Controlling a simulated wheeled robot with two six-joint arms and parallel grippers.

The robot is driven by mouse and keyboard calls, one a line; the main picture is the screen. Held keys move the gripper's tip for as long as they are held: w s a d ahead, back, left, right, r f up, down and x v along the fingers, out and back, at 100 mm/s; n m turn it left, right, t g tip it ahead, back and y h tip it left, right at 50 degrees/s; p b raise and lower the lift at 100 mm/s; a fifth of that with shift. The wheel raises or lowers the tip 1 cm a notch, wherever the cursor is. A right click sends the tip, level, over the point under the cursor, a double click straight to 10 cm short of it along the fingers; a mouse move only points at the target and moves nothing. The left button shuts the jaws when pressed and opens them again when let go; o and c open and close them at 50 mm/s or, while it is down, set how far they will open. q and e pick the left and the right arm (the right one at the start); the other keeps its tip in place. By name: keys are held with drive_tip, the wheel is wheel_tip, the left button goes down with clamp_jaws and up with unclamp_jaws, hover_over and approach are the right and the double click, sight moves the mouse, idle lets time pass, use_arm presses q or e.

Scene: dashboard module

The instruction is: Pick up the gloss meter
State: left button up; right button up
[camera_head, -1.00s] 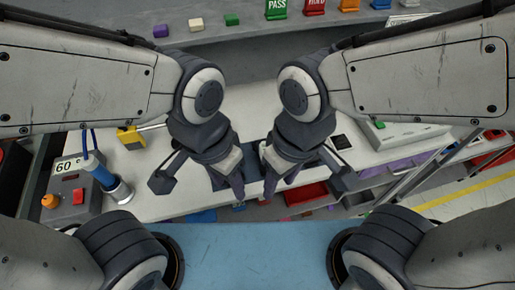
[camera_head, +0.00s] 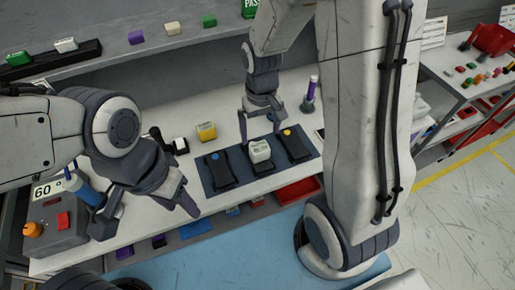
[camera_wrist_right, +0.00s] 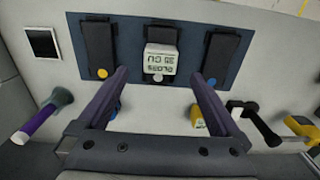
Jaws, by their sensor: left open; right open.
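The gloss meter (camera_head: 259,150) looks to be the white block with printed lettering in the middle of the dark blue mat (camera_head: 217,186). A black device (camera_head: 219,170) and another black device (camera_head: 295,145) flank it. In the right wrist view the gloss meter (camera_wrist_right: 160,60) shows upside-down lettering on its face. My right gripper (camera_head: 264,112) is open and empty, just behind and above the gloss meter. Its fingers (camera_wrist_right: 160,80) point toward the block in the wrist view, apart from it. My left gripper (camera_head: 187,200) is open and empty over the bench's front left.
A grey box (camera_head: 55,232) with buttons is at the left. Red and blue bins sit under the bench front.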

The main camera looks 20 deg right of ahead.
sight(259, 146)
wheel_tip(259, 146, down, 3)
drive_tip(key=shift+f, duration=0.1)
drive_tip(key=shift+a+f+p, duration=0.1)
drive_tip(key=shift+f+p, duration=0.2)
drive_tip(key=shift+f, duration=0.25)
wheel_tip(259, 146, down, 4)
drive_tip(key=shift+w+f+p, duration=0.1)
drive_tip(key=shift+w+p, duration=0.05)
drive_tip(key=shift+p, duration=0.2)
clamp_jaws()
drive_tip(key=shift+r, duration=0.25)
